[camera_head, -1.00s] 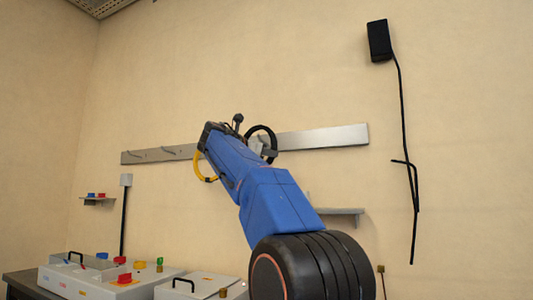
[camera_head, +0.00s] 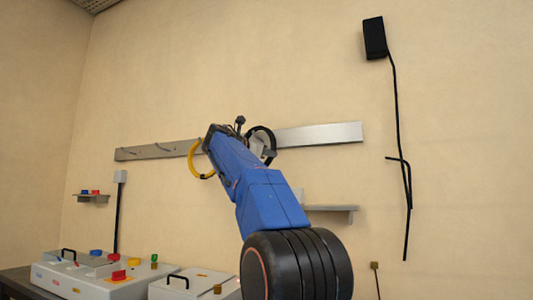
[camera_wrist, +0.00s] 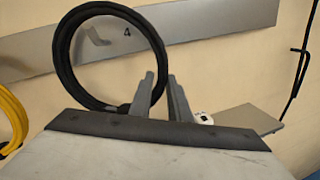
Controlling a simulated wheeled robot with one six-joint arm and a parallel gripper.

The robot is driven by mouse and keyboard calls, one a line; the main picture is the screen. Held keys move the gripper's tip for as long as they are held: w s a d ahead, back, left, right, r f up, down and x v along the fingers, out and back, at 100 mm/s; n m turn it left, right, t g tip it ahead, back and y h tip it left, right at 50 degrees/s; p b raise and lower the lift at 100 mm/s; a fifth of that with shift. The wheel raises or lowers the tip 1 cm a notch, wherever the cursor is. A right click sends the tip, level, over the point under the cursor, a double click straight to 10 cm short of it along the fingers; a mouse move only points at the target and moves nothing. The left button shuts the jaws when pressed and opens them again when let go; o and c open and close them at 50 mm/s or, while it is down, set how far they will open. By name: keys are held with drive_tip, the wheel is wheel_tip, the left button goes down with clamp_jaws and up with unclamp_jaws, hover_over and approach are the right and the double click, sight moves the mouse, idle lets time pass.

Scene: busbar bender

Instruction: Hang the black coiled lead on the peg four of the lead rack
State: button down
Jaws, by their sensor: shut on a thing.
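The black coiled lead (camera_wrist: 62,62) is a ring in the wrist view, its lower right side at my gripper (camera_wrist: 162,88). My gripper is shut on it. The lead also shows beyond my arm in the head view (camera_head: 273,138). The lead rack (camera_wrist: 210,22) is a grey metal strip on the wall, also in the head view (camera_head: 330,134). Peg four (camera_wrist: 97,38), beside a printed 4, shows through the ring's opening. I cannot tell how far the ring is from the peg. In the head view my arm hides the rack's middle.
A yellow coil (camera_wrist: 12,110) hangs at the left, also in the head view (camera_head: 194,165). A grey shelf (camera_head: 332,210) juts from the wall below the rack. A black box with a hanging cable (camera_head: 374,38) is at the right. Boxes with coloured knobs (camera_head: 100,275) stand lower left.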

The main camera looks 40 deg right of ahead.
drive_tip(key=shift+w+d+f, duration=0.1)
drive_tip(key=shift+d+f, duration=0.15)
drive_tip(key=shift+f, duration=0.25)
drive_tip(key=shift+w+d+f, duration=0.1)
drive_tip(key=shift+d+f, duration=0.15)
drive_tip(key=shift+f, duration=0.25)
drive_tip(key=c, duration=1.6)
unclamp_jaws()
drive_tip(key=shift+f, duration=0.1)
drive_tip(key=shift+a, duration=0.1)
drive_tip(key=s+a, duration=0.1)
drive_tip(key=a, duration=0.4)
drive_tip(key=s+a, duration=0.1)
drive_tip(key=a, duration=0.5)
drive_tip(key=s+a, duration=0.1)
drive_tip(key=a, duration=0.5)
drive_tip(key=shift+f, duration=0.1)
